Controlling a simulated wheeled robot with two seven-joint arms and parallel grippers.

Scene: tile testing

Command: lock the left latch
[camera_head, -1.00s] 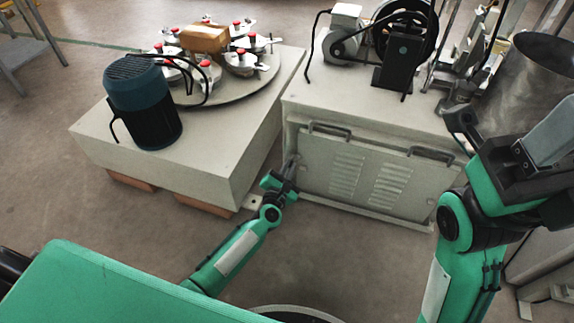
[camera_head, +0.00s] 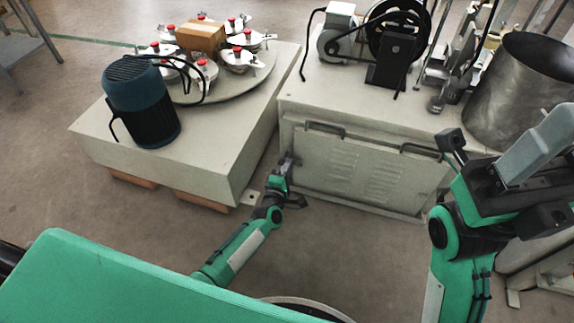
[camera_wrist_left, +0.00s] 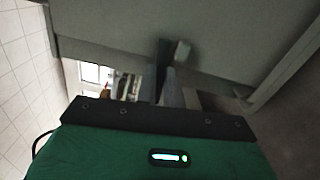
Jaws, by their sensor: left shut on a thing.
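The left latch is a small part at the upper left edge of the grey cabinet's louvred front panel (camera_head: 335,170). My left gripper (camera_head: 287,164) is at that edge and largely covers the latch in the head view. In the left wrist view, my left gripper (camera_wrist_left: 171,86) is shut, its fingers close together against a small dark and pale piece (camera_wrist_left: 181,53) on the grey cabinet face. The exact latch position cannot be told. My right gripper (camera_head: 505,180) is raised at the right, in front of the cabinet, away from the left latch; its finger opening is unclear.
The panel has two dark handles (camera_head: 325,129) along its top. A pale plinth (camera_head: 215,165) with a blue motor (camera_head: 142,100) stands close on the left, leaving a narrow gap. A metal bucket (camera_head: 520,90) is at the right.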

